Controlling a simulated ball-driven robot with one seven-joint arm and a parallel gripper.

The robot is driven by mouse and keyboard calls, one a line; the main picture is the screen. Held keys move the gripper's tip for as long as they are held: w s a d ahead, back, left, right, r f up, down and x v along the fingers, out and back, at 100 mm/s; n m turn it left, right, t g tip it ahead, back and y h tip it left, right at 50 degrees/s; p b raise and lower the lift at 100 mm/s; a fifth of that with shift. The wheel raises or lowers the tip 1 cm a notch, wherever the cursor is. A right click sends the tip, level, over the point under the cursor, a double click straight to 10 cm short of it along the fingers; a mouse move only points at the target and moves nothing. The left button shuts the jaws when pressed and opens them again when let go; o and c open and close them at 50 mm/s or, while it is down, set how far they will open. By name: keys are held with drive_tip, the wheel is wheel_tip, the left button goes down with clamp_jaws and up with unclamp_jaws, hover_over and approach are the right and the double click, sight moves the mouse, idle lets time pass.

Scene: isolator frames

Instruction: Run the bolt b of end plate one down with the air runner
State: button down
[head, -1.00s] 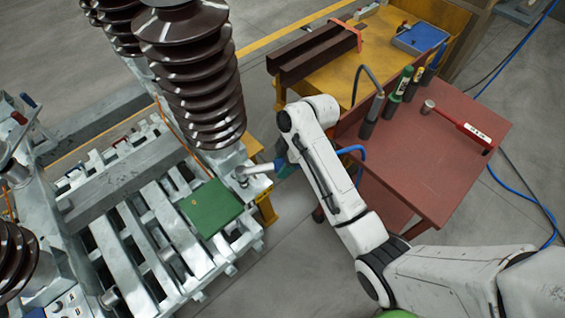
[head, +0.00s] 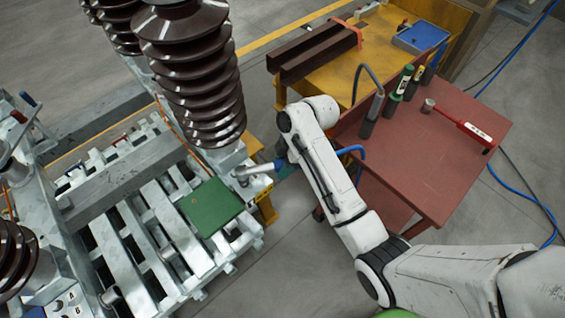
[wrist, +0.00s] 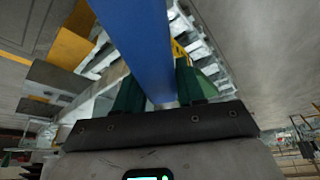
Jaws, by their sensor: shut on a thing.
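My gripper (wrist: 160,88) has its two green fingers on either side of the blue air runner (wrist: 140,35) and is shut on it. In the head view the gripper is largely hidden behind my forearm, and the runner's silver nose (head: 262,167) points left from it. The nose's tip is at the metal foot of the near brown insulator column (head: 195,85), beside the green plate (head: 212,207). The bolt at the tip is too small and covered to make out. I cannot tell whether the tip sits on it.
A yellow bench (head: 350,75) with brown bars (head: 318,52) stands behind. Grey floor separates cart and frame.

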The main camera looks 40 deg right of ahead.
drive_tip(key=shift+f+b, duration=0.4)
drive_tip(key=shift+f, duration=0.3)
drive_tip(key=shift+f+p, duration=0.45)
drive_tip(key=shift+p, duration=0.1)
idle(3.0)
drive_tip(key=shift+r, duration=0.15)
wheel_tip(320, 180, up, 5)
drive_tip(key=p, duration=0.5)
drive_tip(key=shift+r+p, duration=0.3)
drive_tip(key=shift+r, duration=0.65)
